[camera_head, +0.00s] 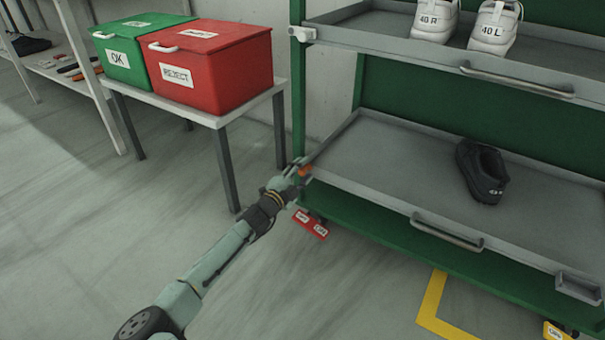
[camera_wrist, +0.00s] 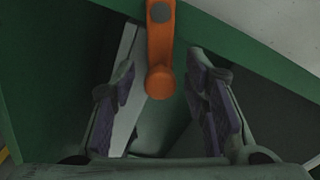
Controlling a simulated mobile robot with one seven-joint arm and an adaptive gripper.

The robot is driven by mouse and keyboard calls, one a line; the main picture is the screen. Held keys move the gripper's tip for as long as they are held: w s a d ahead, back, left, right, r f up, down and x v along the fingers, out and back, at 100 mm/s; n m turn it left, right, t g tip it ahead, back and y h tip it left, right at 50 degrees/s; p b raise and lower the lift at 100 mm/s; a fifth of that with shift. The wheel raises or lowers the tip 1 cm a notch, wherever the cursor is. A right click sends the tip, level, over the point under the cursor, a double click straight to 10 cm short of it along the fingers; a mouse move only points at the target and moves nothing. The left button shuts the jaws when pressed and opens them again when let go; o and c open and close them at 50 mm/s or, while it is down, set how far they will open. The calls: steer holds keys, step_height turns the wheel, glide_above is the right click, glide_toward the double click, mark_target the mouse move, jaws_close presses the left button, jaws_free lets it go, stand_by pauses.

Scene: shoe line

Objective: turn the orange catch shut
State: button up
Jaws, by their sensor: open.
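The orange catch (camera_wrist: 160,50) shows in the wrist view as a lever with a grey pivot at its top and a rounded knob at its lower end. It hangs in front of a green frame part, with the knob between my open fingers. My gripper (camera_wrist: 165,100) has one purple-padded finger on each side of the knob, with a visible gap to both. In the head view, my gripper (camera_head: 297,172) is at the left front corner of the lower grey tray (camera_head: 345,160). Only a small part of the orange catch (camera_head: 305,171) shows there, beside the fingers.
A black shoe (camera_head: 482,172) lies on the lower tray. White shoes (camera_head: 492,28) stand on the upper tray (camera_head: 400,45). A table with a green box (camera_head: 125,65) and a red box (camera_head: 210,95) stands left of the rack. The floor at left is clear.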

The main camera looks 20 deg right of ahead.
steer(key=shift+c, duration=0.5)
jaws_close()
